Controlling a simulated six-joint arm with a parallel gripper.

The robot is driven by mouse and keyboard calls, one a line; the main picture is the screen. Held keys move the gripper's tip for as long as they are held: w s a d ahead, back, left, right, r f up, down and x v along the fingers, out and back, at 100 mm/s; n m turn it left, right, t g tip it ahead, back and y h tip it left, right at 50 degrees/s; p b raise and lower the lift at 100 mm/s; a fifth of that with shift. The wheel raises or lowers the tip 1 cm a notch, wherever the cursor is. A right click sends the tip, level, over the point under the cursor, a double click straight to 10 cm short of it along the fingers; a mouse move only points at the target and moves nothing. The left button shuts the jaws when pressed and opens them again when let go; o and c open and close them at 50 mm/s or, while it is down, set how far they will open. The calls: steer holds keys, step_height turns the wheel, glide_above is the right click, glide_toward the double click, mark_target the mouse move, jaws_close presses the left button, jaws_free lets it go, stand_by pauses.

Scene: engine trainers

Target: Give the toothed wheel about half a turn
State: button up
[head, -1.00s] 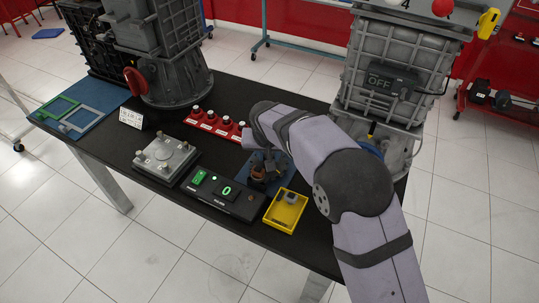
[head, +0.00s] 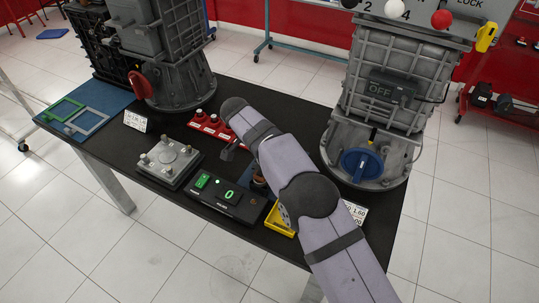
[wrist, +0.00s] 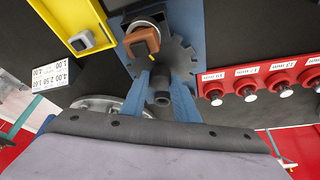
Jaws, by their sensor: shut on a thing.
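The toothed wheel (wrist: 179,54) is a dark flat disc with square teeth on a blue base plate (wrist: 120,22) in the wrist view. A brown-orange block (wrist: 142,40) sits at its edge. My gripper (wrist: 160,80) reaches over the wheel with two blue fingers, shut on the wheel around its dark round central post (wrist: 162,98). The fingertips' exact contact is hard to make out. In the head view my arm hides the wheel; only a bit of the brown block (head: 259,182) shows beside the arm.
A black counter box (head: 225,203) reading 0 and a grey bolted plate (head: 170,161) are left of my arm.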

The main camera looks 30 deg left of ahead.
steer(key=shift+m+p, duration=0.3)
steer(key=shift+m, duration=0.2)
steer(key=o, duration=1)
steer(key=shift+o, duration=0.2)
steer(key=v, duration=0.7)
steer(key=shift+a+b, duration=0.15)
steer(key=shift+b, duration=0.25)
steer(key=shift+w+r, duration=0.1)
steer(key=shift+r, duration=0.05)
